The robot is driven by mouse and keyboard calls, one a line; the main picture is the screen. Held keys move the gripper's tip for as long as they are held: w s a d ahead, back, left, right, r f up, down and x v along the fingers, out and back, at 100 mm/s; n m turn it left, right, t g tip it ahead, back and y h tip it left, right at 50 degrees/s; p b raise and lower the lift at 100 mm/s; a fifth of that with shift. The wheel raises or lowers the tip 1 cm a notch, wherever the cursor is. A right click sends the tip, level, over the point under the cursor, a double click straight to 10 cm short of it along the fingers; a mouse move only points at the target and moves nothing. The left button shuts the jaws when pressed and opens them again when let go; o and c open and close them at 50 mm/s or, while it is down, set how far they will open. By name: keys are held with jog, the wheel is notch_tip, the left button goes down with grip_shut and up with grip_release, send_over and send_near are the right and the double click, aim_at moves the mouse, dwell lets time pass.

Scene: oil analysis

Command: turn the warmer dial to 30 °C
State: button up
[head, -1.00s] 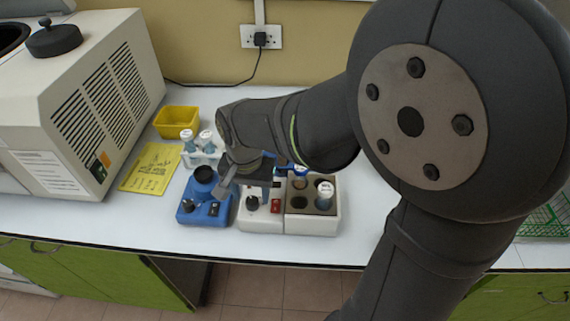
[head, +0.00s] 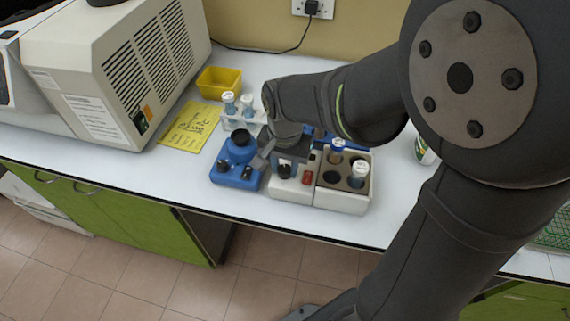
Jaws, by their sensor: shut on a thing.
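The warmer is a white unit with a dark block of round wells (head: 345,196) on its right and a control panel (head: 290,191) on its left. The panel carries a black dial (head: 284,172) and a red switch (head: 307,177). Capped tubes (head: 358,174) stand in some wells. My gripper (head: 280,156) reaches down over the panel and is shut at the dial. Its fingers and wrist hide part of the dial and the panel's back. The dial's marks and any temperature reading are too small to read.
A blue device (head: 226,176) with a black top stands just left of the warmer. Behind are a rack with capped tubes (head: 247,105), a yellow tray (head: 218,82) and a yellow sheet (head: 190,128). A large beige machine (head: 120,80) fills the left. The bench's front strip is clear.

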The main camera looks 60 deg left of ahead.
aim_at(285, 168)
jog(key=n, duration=0.4)
jog(key=shift+n, duration=0.4)
jog(key=n, duration=0.4)
jog(key=shift+n, duration=0.4)
jog(key=o, duration=1)
notch_tip(285, 168, up, 18)
jog(key=shift+f, duration=0.25)
